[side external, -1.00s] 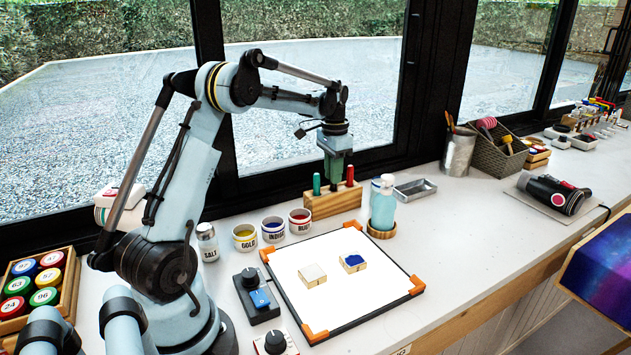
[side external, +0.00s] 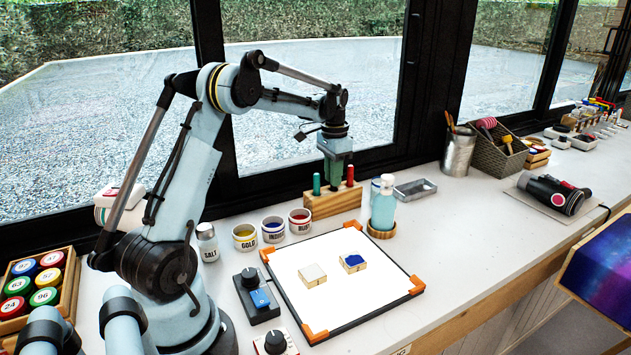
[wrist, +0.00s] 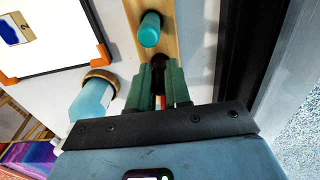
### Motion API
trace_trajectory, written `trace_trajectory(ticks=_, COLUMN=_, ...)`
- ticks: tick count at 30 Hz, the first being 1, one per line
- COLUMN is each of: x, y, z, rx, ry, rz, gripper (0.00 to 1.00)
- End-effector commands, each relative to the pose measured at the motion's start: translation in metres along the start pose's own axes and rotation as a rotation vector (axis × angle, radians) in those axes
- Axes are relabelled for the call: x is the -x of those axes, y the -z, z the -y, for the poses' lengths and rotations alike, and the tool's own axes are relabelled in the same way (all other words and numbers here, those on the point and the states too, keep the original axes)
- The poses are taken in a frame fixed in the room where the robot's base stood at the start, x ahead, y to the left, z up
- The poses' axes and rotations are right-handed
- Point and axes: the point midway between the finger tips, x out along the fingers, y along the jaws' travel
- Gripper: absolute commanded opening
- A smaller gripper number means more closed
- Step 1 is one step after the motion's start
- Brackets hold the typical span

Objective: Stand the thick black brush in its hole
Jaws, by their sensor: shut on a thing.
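The wooden brush block (side external: 345,203) stands at the back of the bench, by the window. A teal-green handle (side external: 316,183) stands upright at its left and a red handle (side external: 350,175) at its right. My gripper (side external: 333,183) points down over the block's middle, between these two. In the wrist view, my green fingers (wrist: 159,80) are closed around a dark thing (wrist: 158,62), taken as the thick black brush, over the wooden strip (wrist: 167,25). The fingers hide most of it, so I cannot tell how deep it sits. The teal handle (wrist: 149,30) stands close beside them.
A blue bottle (side external: 383,208) stands close right of the block. Small pots labelled gold (side external: 245,238), indigo (side external: 273,231) and a third with red paint (side external: 300,222) are at front left. A white board (side external: 345,285) with two small blocks lies in front. A grey tray (side external: 414,189) is at right.

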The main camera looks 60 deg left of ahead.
Motion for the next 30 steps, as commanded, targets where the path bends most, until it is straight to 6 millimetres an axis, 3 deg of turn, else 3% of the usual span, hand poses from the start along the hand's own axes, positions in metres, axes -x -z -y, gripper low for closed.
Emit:
trace_trajectory(ticks=1, x=0.0, y=0.0, z=0.0, rx=0.0, ry=0.0, rz=0.0, gripper=0.22)
trace_trajectory(ticks=6, x=0.0, y=0.0, z=0.0, rx=0.0, ry=0.0, rz=0.0, gripper=0.48)
trace_trajectory(ticks=18, x=0.007, y=0.0, z=0.0, rx=0.0, ry=0.0, rz=0.0, gripper=0.48)
trace_trajectory(ticks=30, x=0.075, y=0.0, z=0.0, rx=0.0, ry=0.0, rz=0.0, gripper=0.48)
